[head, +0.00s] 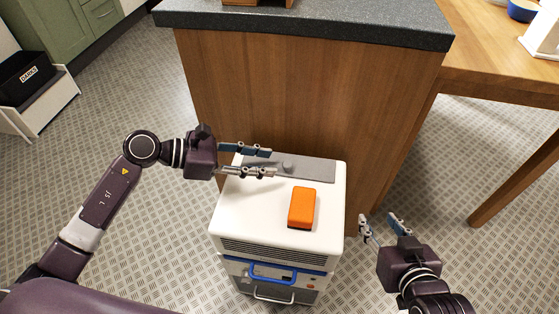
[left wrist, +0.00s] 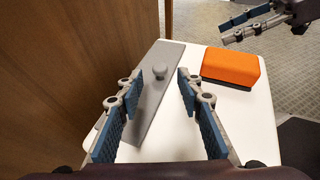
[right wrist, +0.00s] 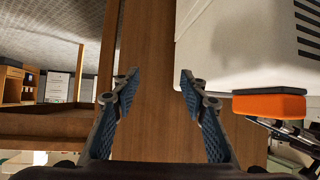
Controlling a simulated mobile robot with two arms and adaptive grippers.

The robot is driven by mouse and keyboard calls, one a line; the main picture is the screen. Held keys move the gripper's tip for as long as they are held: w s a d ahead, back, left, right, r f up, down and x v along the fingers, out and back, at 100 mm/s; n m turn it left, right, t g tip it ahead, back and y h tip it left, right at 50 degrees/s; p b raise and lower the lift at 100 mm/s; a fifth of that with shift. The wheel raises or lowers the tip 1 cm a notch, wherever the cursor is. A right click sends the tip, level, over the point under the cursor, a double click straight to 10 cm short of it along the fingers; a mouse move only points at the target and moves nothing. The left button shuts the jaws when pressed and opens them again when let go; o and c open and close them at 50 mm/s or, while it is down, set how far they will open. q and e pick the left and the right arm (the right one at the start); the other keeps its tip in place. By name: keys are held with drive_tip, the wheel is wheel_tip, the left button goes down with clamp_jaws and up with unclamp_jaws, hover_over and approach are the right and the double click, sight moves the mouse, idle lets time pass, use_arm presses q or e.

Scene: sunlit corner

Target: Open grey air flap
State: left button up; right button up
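The grey air flap (head: 314,170) is a flat strip with a round knob (head: 288,166), lying along the back of the white unit's top (head: 255,210). It looks flat and shut. My left gripper (head: 272,162) is open above the flap's left part. In the left wrist view the flap (left wrist: 153,100) and its knob (left wrist: 159,72) show between and beyond the open fingers, with nothing held. My right gripper (head: 380,222) is open and empty, off the right side of the unit. In the right wrist view its fingers (right wrist: 157,85) point towards the wood panel, with the white unit beside them.
An orange block (head: 302,207) lies on the unit's top, in front of the flap. A wooden counter (head: 310,95) with a dark top stands right behind the unit. A wooden table (head: 500,60) is at the right.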

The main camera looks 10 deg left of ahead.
sight(286, 164)
use_arm(q)
drive_tip(key=shift+x, duration=2.35)
use_arm(e)
drive_tip(key=shift+w+a+r+t+y, duration=0.2)
drive_tip(key=shift+w+r+t, duration=0.2)
drive_tip(key=shift+r, duration=0.2)
drive_tip(key=shift+w+a+r+t+y, duration=0.15)
drive_tip(key=shift+w+r+t, duration=0.15)
drive_tip(key=shift+w+r, duration=0.2)
use_arm(q)
drive_tip(key=shift+c, duration=0.6)
clamp_jaws()
use_arm(e)
drive_tip(key=shift+s, duration=0.1)
